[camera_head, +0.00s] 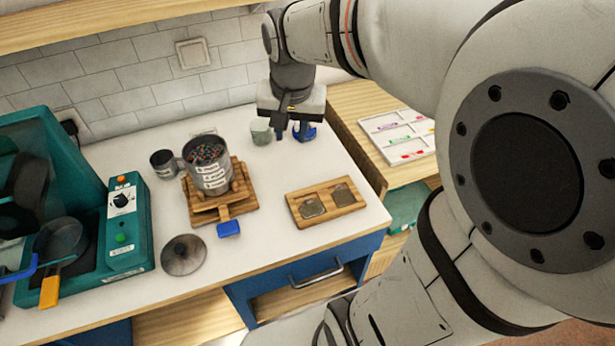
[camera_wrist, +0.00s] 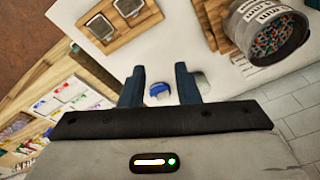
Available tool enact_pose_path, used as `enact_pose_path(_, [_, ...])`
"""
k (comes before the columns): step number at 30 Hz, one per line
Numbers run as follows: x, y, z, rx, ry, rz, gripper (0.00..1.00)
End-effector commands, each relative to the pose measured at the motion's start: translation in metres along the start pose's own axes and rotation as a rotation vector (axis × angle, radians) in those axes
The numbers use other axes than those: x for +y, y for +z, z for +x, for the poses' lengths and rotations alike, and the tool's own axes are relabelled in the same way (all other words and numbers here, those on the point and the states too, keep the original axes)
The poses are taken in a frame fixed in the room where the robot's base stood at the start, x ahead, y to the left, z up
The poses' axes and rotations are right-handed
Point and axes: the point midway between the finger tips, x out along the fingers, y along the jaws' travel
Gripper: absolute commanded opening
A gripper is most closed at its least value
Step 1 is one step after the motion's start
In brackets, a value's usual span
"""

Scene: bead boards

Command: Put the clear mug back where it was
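A pale, see-through cup (camera_head: 261,130), which looks like the clear mug, stands on the white counter near the back right. A blue cup (camera_head: 304,133) stands just right of it. My gripper (camera_head: 290,125) is above the counter there, pointing down. In the wrist view my gripper (camera_wrist: 160,88) has its fingers apart, with the blue cup (camera_wrist: 159,90) showing between them, apparently below. The clear mug (camera_wrist: 203,84) is just outside the right finger, partly hidden. A wooden tray (camera_head: 293,208) with two square recesses lies at the front right of the counter.
A large grey mug of beads (camera_head: 212,180) stands on a wooden stand, with a small dark cup (camera_head: 163,163) beside it. A round lid (camera_head: 183,255) and a teal machine (camera_head: 125,220) are left. A white sectioned tray (camera_head: 400,138) lies right.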

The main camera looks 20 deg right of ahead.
Motion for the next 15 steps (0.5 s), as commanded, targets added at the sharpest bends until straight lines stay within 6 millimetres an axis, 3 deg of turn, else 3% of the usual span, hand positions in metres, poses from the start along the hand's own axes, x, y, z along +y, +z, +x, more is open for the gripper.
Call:
enact_pose_path(1, [0.009, 0.022, -0.004, 0.015, -0.009, -0.077, 0.29])
enact_pose_path(6, [0.032, 0.077, -0.004, 0.048, -0.024, -0.309, 0.29])
enact_pose_path(10, [0.041, 0.1, 0.0, 0.063, -0.028, -0.411, 0.29])
enact_pose_path(15, [0.044, 0.109, 0.002, 0.067, -0.029, -0.453, 0.29])
